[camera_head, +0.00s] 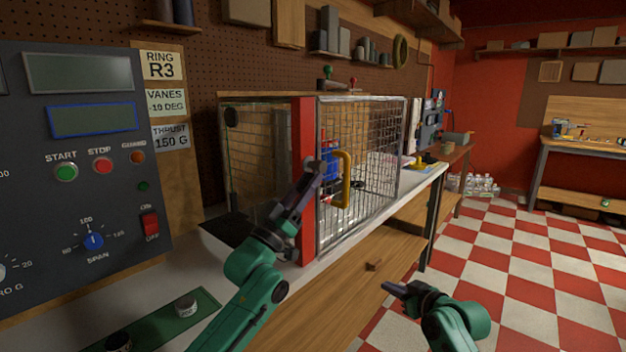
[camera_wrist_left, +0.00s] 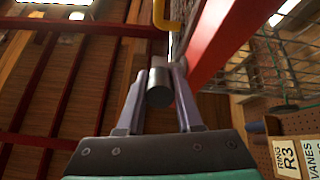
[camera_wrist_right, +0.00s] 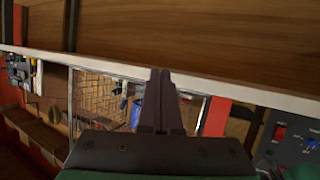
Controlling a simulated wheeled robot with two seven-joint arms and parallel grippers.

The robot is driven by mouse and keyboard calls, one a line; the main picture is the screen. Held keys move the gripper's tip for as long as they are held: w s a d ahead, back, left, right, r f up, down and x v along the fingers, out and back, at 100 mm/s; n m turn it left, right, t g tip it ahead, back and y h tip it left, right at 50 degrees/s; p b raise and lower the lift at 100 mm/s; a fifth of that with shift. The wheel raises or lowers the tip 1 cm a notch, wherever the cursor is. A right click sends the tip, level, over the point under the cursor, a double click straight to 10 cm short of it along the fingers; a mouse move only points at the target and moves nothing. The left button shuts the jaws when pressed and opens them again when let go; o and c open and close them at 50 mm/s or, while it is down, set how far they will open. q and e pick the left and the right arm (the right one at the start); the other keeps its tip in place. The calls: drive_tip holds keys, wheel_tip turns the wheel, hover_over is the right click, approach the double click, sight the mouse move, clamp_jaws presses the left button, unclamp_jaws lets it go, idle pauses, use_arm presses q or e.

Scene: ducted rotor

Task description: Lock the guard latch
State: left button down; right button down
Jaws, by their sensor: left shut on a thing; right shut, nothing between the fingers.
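The guard is a wire-mesh cage (camera_head: 375,150) on the bench, with a red upright post (camera_head: 307,125) at its near corner and a yellow handle (camera_head: 347,180) on its mesh front. My left gripper (camera_head: 316,168) is at the red post, just left of the yellow handle. In the left wrist view it is shut on a grey metal cylinder (camera_wrist_left: 159,88), which looks like the latch knob. The yellow handle (camera_wrist_left: 168,18) shows just beyond it. The knob is hidden by the fingers in the head view. My right gripper (camera_head: 390,287) is shut and empty, low in front of the wooden drawers.
A control panel (camera_head: 80,150) with START and STOP buttons stands at the left. A green tray (camera_head: 170,320) with dark round parts lies on the near bench. The checkered floor (camera_head: 500,260) at the right is clear.

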drive_tip(key=s+a+r+n+y, duration=0.1)
drive_tip(key=a+r+n+y, duration=0.15)
drive_tip(key=r, duration=0.75)
drive_tip(key=s+a+r+n+y, duration=0.2)
drive_tip(key=a+r, duration=0.1)
drive_tip(key=r, duration=0.6)
drive_tip(key=s+a+r+n+y, duration=0.1)
drive_tip(key=s+a+r+n, duration=0.15)
drive_tip(key=r, duration=0.25)
drive_tip(key=s+a+r+n+g+y, duration=0.1)
drive_tip(key=s+a+r+n, duration=0.1)
drive_tip(key=s+r, duration=0.25)
drive_tip(key=s+a+r+n+y, duration=0.1)
drive_tip(key=s+a+r+n, duration=0.15)
drive_tip(key=r, duration=0.25)
drive_tip(key=w+a+f, duration=0.3)
drive_tip(key=w+a, duration=0.4)
drive_tip(key=w, duration=0.1)
drive_tip(key=shift+f, duration=0.3)
drive_tip(key=shift+w, duration=0.15)
drive_tip(key=shift+w+d+f, duration=0.1)
drive_tip(key=shift+w+f, duration=0.1)
drive_tip(key=shift+f, duration=0.35)
